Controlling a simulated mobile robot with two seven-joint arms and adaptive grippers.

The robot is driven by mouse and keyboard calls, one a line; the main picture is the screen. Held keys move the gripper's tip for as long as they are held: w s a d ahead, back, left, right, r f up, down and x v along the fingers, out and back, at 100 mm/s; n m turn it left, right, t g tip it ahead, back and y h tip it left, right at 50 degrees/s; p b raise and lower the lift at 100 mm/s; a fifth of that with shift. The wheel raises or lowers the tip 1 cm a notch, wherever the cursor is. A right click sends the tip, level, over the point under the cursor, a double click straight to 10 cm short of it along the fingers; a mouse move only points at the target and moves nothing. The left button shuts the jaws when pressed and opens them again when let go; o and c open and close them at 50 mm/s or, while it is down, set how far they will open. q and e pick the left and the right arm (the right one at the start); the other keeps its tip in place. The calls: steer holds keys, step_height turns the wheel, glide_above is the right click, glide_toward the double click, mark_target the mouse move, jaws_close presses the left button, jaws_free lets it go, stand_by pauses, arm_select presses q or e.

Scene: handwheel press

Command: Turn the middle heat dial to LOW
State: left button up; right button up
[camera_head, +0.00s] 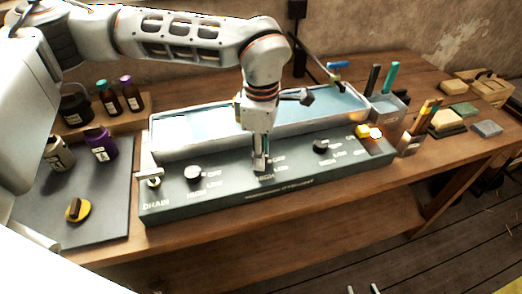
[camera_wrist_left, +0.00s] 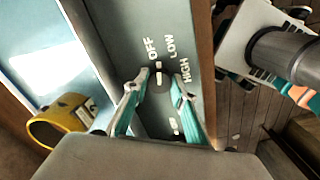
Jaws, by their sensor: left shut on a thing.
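The middle heat dial (camera_wrist_left: 159,82) is a small dark knob on the grey control panel (camera_wrist_left: 110,25), with OFF, LOW and HIGH printed beside it. A white mark on it shows on the side towards OFF, though the exact pointing is hard to tell. My left gripper (camera_head: 260,165) comes down over this dial from above and mostly hides it in the head view. In the left wrist view its teal-edged fingers (camera_wrist_left: 155,92) are shut on the dial, one on each side. My right gripper (camera_head: 362,290) shows only two fingertips, apart and empty, at the bottom edge.
The left dial (camera_head: 194,173) and right dial (camera_head: 320,146) sit on the same panel, with a drain valve (camera_head: 152,181) at its left end. A water-filled trough (camera_head: 190,128) stands behind. Bottles (camera_head: 131,95) stand left; a tool holder (camera_head: 410,142) stands right.

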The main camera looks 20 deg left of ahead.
arm_select(q)
steer(key=m+p, duration=0.1)
steer(key=m, duration=0.3)
steer(key=shift+r+m+p, duration=0.1)
steer(key=shift+m+p, duration=0.2)
steer(key=shift+m, duration=0.8)
arm_select(e)
steer(key=shift+w+r, duration=0.2)
steer(key=shift+r, duration=0.65)
steer(key=shift+w+r, duration=0.2)
steer(key=shift+r, duration=0.65)
arm_select(q)
steer(key=shift+s, duration=0.1)
arm_select(e)
steer(key=shift+s+f, duration=0.15)
steer(key=shift+f, duration=0.05)
arm_select(q)
steer(key=o, duration=1.1)
arm_select(e)
steer(key=shift+r, duration=0.15)
